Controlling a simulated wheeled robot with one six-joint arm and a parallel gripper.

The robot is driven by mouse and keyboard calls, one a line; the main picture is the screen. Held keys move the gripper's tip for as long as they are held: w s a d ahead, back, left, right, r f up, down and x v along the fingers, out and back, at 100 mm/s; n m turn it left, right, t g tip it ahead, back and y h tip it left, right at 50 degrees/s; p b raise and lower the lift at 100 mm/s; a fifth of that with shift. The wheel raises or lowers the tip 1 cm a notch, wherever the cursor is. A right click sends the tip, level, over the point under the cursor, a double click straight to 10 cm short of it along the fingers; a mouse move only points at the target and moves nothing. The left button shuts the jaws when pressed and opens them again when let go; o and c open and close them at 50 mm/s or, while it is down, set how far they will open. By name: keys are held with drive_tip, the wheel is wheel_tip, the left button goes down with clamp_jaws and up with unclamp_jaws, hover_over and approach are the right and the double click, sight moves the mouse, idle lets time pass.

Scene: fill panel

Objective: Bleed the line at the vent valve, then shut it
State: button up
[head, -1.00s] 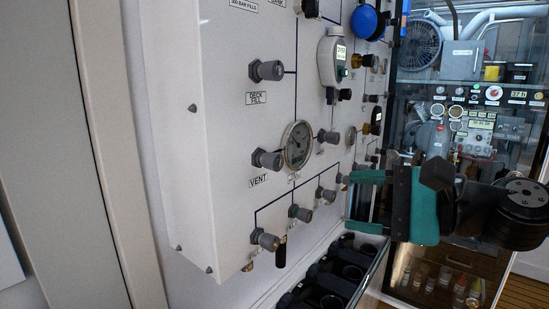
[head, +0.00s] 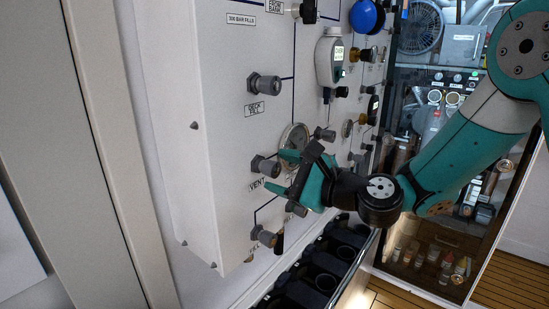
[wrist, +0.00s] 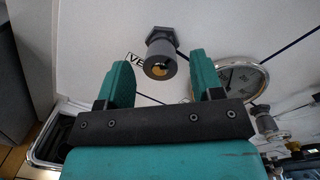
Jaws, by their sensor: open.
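The vent valve (head: 264,166) is a grey knob on the white panel, above and left of its partly covered VENT label. My gripper (head: 278,172) is open, with its teal fingers pointing at the panel just right of the vent valve. In the wrist view the vent valve (wrist: 160,58) stands beyond and between the two fingertips of my gripper (wrist: 162,75), with a brass-coloured centre in its end. Nothing is between the fingers. No contact with the knob shows.
A round pressure gauge (head: 294,138) sits right beside the vent valve, close to my fingers; it also shows in the wrist view (wrist: 240,78). The DECK FILL knob (head: 264,84) is above. Another grey knob (head: 264,236) is below. Black holders (head: 318,278) line the panel's foot.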

drive_tip(key=shift+x, duration=1)
drive_tip(key=c, duration=0.9)
drive_tip(key=shift+n, duration=0.3)
